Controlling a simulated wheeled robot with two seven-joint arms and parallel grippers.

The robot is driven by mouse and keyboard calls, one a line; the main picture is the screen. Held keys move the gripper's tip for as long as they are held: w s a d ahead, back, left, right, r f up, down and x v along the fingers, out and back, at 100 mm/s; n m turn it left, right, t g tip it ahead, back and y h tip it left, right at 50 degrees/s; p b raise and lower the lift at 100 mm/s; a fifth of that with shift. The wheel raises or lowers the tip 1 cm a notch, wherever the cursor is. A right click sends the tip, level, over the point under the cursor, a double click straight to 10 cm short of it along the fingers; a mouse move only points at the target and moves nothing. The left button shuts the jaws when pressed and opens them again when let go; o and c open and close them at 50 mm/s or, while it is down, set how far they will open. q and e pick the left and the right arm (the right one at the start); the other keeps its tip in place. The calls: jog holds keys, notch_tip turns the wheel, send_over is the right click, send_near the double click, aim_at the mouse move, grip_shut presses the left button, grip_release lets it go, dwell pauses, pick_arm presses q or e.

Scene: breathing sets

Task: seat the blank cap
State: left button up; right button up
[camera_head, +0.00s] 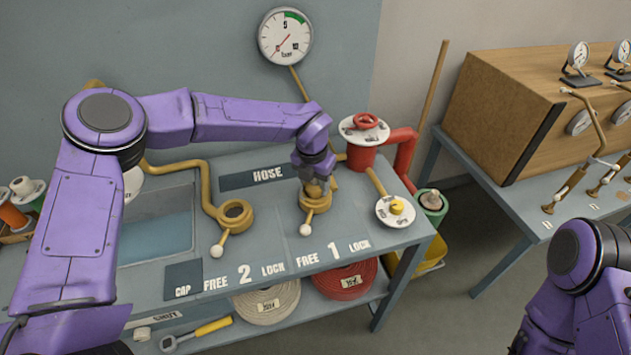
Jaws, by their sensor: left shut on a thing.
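My left gripper (316,184) points down over the brass outlet at position 1 (316,204), on the right of the grey bench. It is shut on a small brass-coloured thing, seemingly the blank cap, mostly hidden by the fingers. I cannot tell whether this cap touches the outlet or is just above it. The outlet's lever with a white ball (305,230) points toward the front, near FREE 1. The dark CAP pad (183,280) is bare. The outlet at position 2 (235,213) is open and empty. My right gripper is out of view.
A pressure gauge (285,36) hangs on the wall. A red valve post (361,150) and a round white tag plate (396,211) stand right of outlet 1. Coiled hoses (339,279) lie on the lower shelf. A second bench with a wooden box (535,110) stands right.

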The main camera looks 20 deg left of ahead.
aim_at(313, 187)
pick_arm(q)
jog(key=o, duration=1.3)
jog(key=shift+c, duration=0.2)
notch_tip(313, 187, up, 10)
jog(key=s+b, duration=0.1)
jog(key=b, duration=0.1)
jog(key=shift+s+a+r, duration=0.15)
jog(key=shift+r, duration=0.05)
